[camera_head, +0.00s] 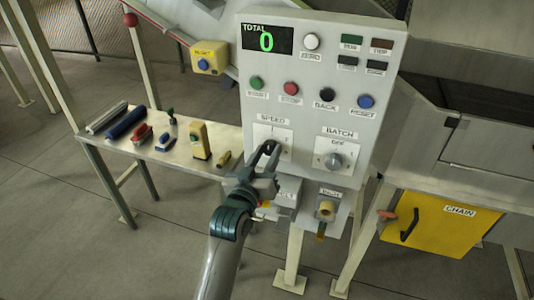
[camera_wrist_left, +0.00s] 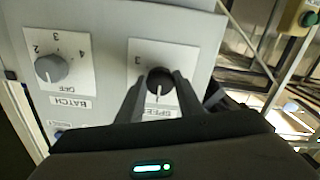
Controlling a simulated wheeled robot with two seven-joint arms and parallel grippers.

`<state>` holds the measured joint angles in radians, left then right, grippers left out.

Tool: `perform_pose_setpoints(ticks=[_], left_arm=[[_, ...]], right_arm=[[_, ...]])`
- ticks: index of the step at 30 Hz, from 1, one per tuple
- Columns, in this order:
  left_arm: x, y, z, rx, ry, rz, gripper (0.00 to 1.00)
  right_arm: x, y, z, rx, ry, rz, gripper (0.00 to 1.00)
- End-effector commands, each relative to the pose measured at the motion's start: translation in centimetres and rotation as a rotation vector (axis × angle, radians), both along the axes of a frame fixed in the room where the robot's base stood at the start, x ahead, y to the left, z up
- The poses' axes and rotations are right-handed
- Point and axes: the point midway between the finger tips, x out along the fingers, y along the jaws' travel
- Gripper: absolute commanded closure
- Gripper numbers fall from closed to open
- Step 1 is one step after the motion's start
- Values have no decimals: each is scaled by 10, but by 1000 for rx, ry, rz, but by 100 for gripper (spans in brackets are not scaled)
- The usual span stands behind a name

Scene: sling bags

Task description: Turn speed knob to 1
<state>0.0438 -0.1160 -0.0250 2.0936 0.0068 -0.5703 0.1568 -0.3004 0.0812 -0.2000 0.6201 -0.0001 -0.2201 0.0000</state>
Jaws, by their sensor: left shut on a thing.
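The speed knob (camera_wrist_left: 159,76) is a dark round knob on a white plate (camera_wrist_left: 190,55) of the grey control panel. It shows in the wrist view, where the picture is upside down and a 3 stands left of the knob. My left gripper (camera_wrist_left: 160,84) has its two fingers on either side of the knob and is shut on it. A short white line shows on the label side of the knob; the other numbers are partly hidden. In the head view my left gripper (camera_head: 268,154) covers the knob below the SPEED label (camera_head: 272,119). My right gripper is not in view.
The batch knob (camera_head: 333,161) sits right of the speed plate. Buttons and a green display reading 0 (camera_head: 266,40) are above. A side table (camera_head: 185,160) with several tools stands left; a yellow chain box (camera_head: 428,222) is at right.

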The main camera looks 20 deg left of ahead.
Motion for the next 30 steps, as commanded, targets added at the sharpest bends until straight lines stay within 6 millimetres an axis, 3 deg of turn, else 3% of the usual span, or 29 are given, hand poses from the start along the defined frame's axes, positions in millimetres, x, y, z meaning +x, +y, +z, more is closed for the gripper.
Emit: perform_pose_setpoints(ticks=[2, 3, 5, 6, 20, 26, 30], left_arm=[[0, 0, -1, -3, 2, -1, 89], [0, 0, -1, -3, 2, -1, 64], [0, 0, -1, -2, 2, -1, 50], [0, 0, -1, -2, 2, -1, 48], [-6, 0, -1, 0, 0, 0, 48], [-28, 1, -3, 0, 1, 0, 48], [-52, 2, -4, 0, 1, 0, 48]], right_arm=[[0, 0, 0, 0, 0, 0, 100], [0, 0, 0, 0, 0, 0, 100], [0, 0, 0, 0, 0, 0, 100], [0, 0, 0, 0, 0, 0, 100], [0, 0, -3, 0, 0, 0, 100], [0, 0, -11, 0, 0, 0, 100], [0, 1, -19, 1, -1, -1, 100]])
